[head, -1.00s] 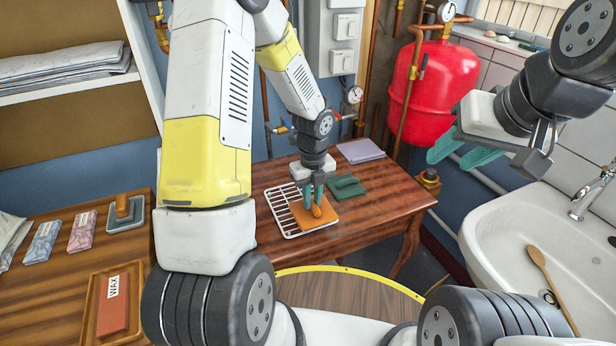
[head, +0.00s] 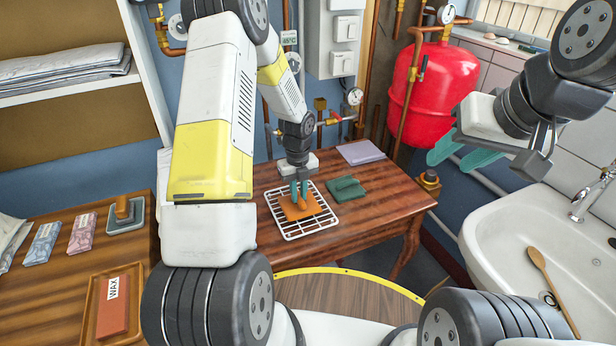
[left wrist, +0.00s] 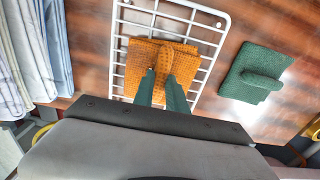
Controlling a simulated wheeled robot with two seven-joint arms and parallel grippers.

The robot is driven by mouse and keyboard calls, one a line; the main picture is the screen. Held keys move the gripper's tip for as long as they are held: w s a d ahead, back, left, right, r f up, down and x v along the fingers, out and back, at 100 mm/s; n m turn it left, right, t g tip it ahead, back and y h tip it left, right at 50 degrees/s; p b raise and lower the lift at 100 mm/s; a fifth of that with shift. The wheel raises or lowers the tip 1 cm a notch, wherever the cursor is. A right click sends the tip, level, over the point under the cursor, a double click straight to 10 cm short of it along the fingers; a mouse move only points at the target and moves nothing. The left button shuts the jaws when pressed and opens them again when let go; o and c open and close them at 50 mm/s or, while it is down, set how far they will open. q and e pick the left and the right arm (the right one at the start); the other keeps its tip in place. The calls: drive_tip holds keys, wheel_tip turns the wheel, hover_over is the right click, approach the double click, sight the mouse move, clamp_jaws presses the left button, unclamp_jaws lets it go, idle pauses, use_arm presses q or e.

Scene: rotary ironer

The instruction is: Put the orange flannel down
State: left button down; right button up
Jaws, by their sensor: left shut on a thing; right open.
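The orange flannel (head: 299,207) is a flat square with a raised fold on top. In the head view it lies over the white wire rack (head: 325,222) on the wooden side table. My left gripper (head: 299,192) points down at it, its green fingers shut on the raised fold. The left wrist view shows the flannel (left wrist: 168,62) between the fingertips (left wrist: 165,82), within the outline of the rack (left wrist: 212,22). Whether the flannel touches the wires I cannot tell. My right gripper (head: 462,155) is open and empty in the air near the basin.
A green flannel (head: 346,189) lies right of the rack, and a lilac folded cloth (head: 360,152) lies behind it. The table's right part (head: 395,200) is bare. A red tank (head: 432,95) and a white basin (head: 490,245) stand further right.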

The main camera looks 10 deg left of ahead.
use_arm(q)
drive_tip(key=c, duration=1.3)
unclamp_jaws()
drive_tip(key=shift+f, duration=0.1)
drive_tip(key=shift+c, duration=0.2)
